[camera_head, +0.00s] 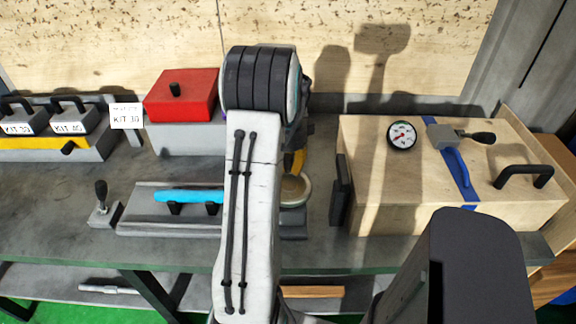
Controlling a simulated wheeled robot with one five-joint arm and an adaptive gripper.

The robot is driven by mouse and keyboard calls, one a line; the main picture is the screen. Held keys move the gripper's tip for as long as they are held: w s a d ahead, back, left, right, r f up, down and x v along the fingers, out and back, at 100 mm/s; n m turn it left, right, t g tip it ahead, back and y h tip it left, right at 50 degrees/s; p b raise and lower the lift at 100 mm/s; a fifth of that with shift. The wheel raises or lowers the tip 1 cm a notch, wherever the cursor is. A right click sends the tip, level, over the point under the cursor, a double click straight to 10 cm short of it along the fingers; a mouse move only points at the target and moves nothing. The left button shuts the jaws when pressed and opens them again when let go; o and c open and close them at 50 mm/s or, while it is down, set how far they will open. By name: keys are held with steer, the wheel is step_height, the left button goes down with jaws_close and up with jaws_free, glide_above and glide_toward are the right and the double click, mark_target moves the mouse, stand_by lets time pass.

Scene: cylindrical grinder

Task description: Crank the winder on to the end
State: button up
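Two crank handles with black knobs are in view, and I cannot tell for sure which is the winder. One is a grey block with a black-knobbed crank (461,135) on the blue strap (461,175) over the wooden box, its arm pointing right. The other is an upright black-knobbed crank (101,193) at the left end of the grey bed (150,212) that carries a cyan cylinder (185,196). My gripper (297,158) is mostly hidden behind my arm, by a round pale disc (296,190). It is apart from both cranks, and its fingers do not show clearly.
The wooden box (370,190) bears a round gauge (401,136) and a black handle (524,176). A red block (181,97) stands at the back left. The bench front (60,240) is clear.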

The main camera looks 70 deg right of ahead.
steer(key=o, duration=0.5)
step_height(320, 180, up, 12)
steer(key=shift+f, duration=0.1)
stand_by(0.5)
stand_by(0.8)
